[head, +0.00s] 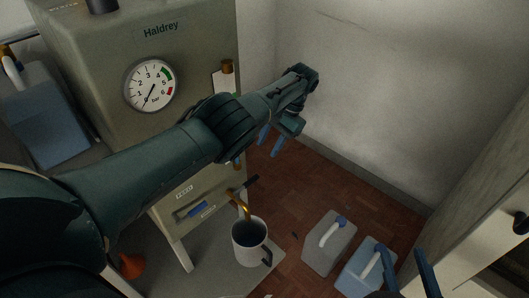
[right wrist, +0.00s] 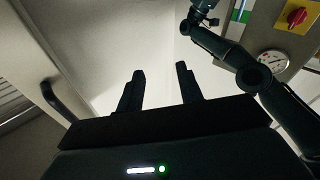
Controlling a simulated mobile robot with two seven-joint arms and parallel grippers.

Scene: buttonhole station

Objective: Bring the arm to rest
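My left arm reaches across the head view from the left, in front of the machine. Its gripper (head: 270,145) hangs in the air right of the machine, with its blue fingers apart and nothing visible between them. My right gripper (head: 408,270) shows at the bottom right of the head view, fingers apart and empty, in front of the jugs. In the right wrist view the right gripper (right wrist: 159,80) has two dark fingers spread, with only pale wall behind them.
A grey-green machine (head: 90,60) with a pressure gauge (head: 149,85) stands at left. A white mug (head: 249,252) with dark contents is under its brass spout. A grey jug (head: 322,250) and a blue jug (head: 355,280) are at lower right. A pale cabinet (head: 480,220) stands at right.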

